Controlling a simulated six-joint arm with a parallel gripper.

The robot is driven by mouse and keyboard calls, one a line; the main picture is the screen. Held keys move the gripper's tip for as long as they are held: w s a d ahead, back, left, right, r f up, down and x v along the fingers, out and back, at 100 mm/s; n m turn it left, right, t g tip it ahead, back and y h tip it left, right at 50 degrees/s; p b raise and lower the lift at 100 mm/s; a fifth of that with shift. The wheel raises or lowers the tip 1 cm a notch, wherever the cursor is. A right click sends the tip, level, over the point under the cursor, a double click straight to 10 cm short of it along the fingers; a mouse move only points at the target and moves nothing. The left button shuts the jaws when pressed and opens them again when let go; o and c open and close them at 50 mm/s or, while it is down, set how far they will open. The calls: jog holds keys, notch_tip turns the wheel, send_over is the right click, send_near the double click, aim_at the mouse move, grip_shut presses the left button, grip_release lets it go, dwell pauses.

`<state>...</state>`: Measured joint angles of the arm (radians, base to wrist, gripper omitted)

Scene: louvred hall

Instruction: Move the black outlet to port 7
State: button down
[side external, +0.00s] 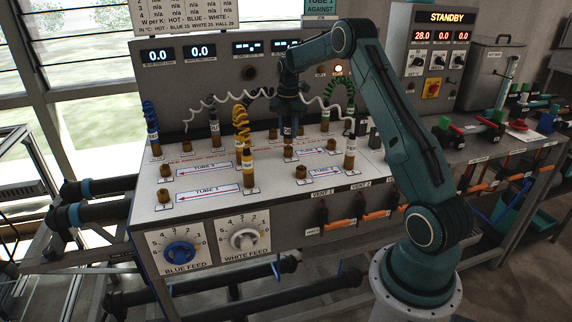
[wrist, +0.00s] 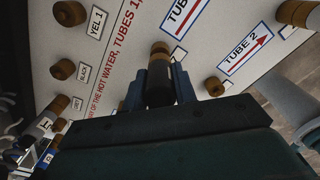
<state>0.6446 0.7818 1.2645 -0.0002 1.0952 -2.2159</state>
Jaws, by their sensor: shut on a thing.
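My gripper (wrist: 158,76) is shut on the black outlet (wrist: 160,86), a dark cylinder with a brass-coloured collar at its far end. In the side external view my gripper (side external: 288,118) points down over the middle of the white panel, with the dark outlet (side external: 287,130) below it. A brass port (side external: 288,152) shows just below the outlet; I cannot tell whether they touch. No number 7 is legible, so I cannot tell which port is port 7. Bare brass ports show in the wrist view, one beside a YEL 1 label (wrist: 70,13) and one beside a small label that seems to read BLACK (wrist: 62,70).
Coiled hoses stand on fittings around my gripper: blue (side external: 150,115), yellow (side external: 241,125), green (side external: 345,90) and white (side external: 326,103). A yellow-banded fitting (side external: 248,168) stands near the front of the white panel (side external: 210,207). Feed dials (side external: 181,252) are on the front face.

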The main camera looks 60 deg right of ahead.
aim_at(288, 121)
jog(key=shift+f, duration=0.85)
jog(key=c, duration=1)
grip_release()
jog(key=shift+c, duration=0.2)
jog(key=shift+r, duration=0.15)
jog(key=shift+r, duration=2.4)
notch_tip(288, 121, up, 14)
jog(key=shift+f, duration=0.1)
